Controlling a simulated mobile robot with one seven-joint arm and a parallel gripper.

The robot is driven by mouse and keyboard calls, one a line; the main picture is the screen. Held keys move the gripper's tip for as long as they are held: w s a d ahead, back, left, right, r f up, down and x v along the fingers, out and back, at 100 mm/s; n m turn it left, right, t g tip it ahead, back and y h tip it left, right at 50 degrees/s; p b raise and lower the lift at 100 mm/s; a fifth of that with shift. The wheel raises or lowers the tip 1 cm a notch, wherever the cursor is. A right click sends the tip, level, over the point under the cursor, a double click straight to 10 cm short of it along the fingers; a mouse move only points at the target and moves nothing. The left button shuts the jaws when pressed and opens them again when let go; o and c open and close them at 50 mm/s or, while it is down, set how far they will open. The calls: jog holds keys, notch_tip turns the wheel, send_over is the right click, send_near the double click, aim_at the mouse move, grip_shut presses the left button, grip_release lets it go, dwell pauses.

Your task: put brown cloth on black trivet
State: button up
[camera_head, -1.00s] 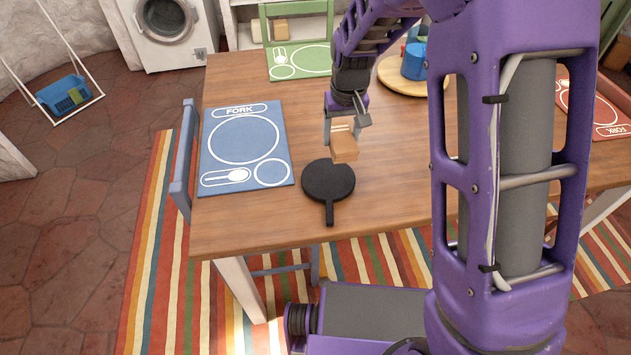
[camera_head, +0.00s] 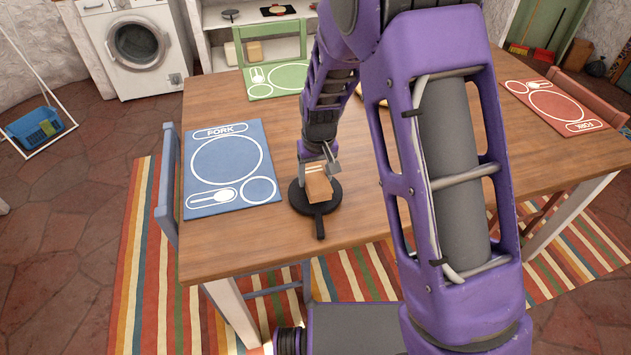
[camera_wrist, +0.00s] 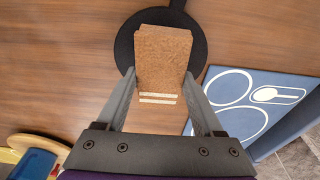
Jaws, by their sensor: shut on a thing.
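The brown cloth (camera_head: 318,186) is a folded tan block with pale stripes at one end. My gripper (camera_head: 318,172) is shut on its striped end; the cloth also shows between the fingers in the wrist view (camera_wrist: 162,65). The black trivet (camera_head: 298,199) is a round dark disc with a short handle, lying on the wooden table near its front edge. In both views the cloth overlaps the trivet's disc and hides its middle. I cannot tell whether the cloth touches it. In the wrist view the trivet (camera_wrist: 124,45) shows around the cloth's far end.
A blue placemat (camera_head: 228,160) lies left of the trivet on the table (camera_head: 360,215). A green placemat (camera_head: 275,80) is at the back and a red one (camera_head: 555,105) at the right. A blue chair (camera_head: 167,185) stands at the left edge.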

aim_at(318, 182)
jog(key=shift+f, duration=0.95)
jog(key=shift+f, duration=0.15)
jog(key=o, duration=1.5)
jog(key=shift+c, duration=0.2)
notch_tip(318, 182, up, 12)
jog(key=s+p, duration=0.1)
jog(key=shift+s+d, duration=0.25)
jog(key=shift+s, duration=0.15)
